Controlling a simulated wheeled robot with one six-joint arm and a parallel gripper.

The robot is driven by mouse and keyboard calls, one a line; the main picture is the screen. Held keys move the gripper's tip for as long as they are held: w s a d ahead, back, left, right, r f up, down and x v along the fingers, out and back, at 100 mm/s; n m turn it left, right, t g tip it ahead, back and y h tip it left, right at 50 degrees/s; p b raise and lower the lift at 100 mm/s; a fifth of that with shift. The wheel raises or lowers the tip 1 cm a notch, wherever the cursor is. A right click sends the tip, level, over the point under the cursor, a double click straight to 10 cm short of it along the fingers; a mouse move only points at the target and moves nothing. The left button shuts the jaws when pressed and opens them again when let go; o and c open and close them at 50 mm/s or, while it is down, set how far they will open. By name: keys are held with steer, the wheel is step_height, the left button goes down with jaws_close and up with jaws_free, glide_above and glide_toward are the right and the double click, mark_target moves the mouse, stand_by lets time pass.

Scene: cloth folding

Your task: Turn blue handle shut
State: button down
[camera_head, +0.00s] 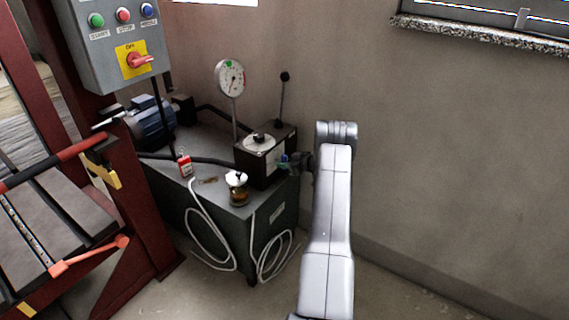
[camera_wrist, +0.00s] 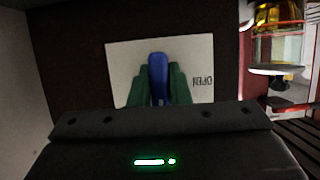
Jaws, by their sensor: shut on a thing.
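The blue handle (camera_wrist: 157,75) shows in the wrist view between the two green fingers of my gripper (camera_wrist: 157,88). My gripper is shut on it. Behind the handle is a white plate (camera_wrist: 122,60) with the word OPEN to the right, upside down in this view. In the head view my gripper (camera_head: 284,162) is at the right side of a dark valve block (camera_head: 262,150) on a grey tank. There the handle is mostly hidden by my gripper, and only a small bit of blue shows.
The grey tank (camera_head: 228,225) carries a pressure gauge (camera_head: 230,78), a black-knobbed lever (camera_head: 283,95), a motor (camera_head: 150,120) and a glass jar (camera_head: 238,190). A control box (camera_head: 110,40) and red press frame (camera_head: 115,200) stand left. A bare wall (camera_head: 450,130) is at right.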

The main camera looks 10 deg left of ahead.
stand_by(0.3)
steer(key=c, duration=1.4)
jaws_free()
steer(key=shift+o, duration=0.2)
steer(key=v, duration=1.3)
steer(key=shift+s+d+r, duration=0.15)
steer(key=shift+d, duration=0.2)
steer(key=x, duration=1.4)
